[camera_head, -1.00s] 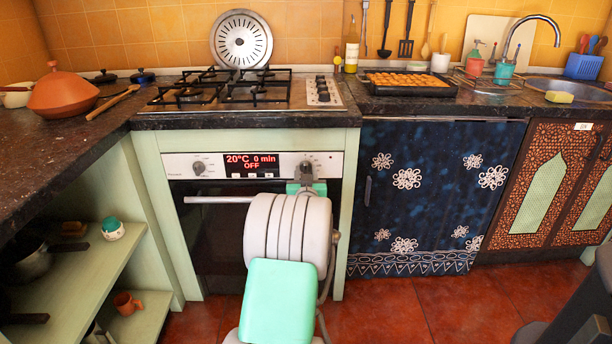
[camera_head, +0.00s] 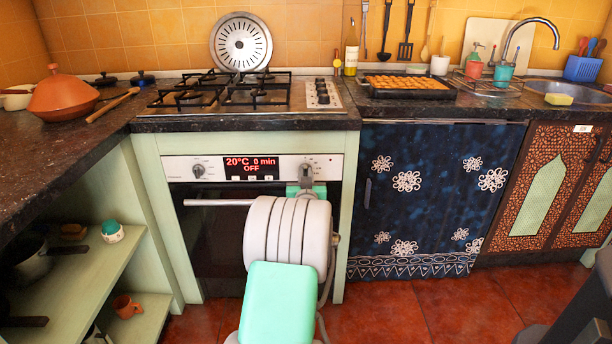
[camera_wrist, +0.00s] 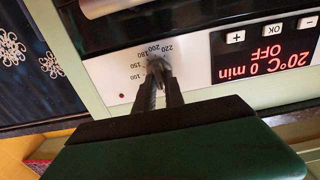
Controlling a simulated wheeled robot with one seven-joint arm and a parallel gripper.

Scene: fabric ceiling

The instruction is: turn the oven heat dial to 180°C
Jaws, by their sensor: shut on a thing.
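The oven (camera_head: 222,225) stands under the hob, its display (camera_head: 251,167) reading 20°C, 0 min, OFF. The heat dial is at the right of its control panel, mostly hidden by my gripper (camera_head: 305,178) in the head view. In the wrist view the panel appears upside down, and my gripper (camera_wrist: 158,70) is shut on the heat dial (camera_wrist: 156,62), fingers on either side of it. Printed numbers (camera_wrist: 150,55) from 100 to 220 curve around the dial. The dial's pointer is hidden between the fingers, so its setting cannot be read.
A left knob (camera_head: 198,170) and the oven door handle (camera_head: 215,202) are near my arm; the handle runs just below the panel. OK and plus buttons (camera_wrist: 236,37) lie beside the display. A blue patterned cabinet front (camera_head: 415,195) is to the right, open shelves (camera_head: 85,270) to the left.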

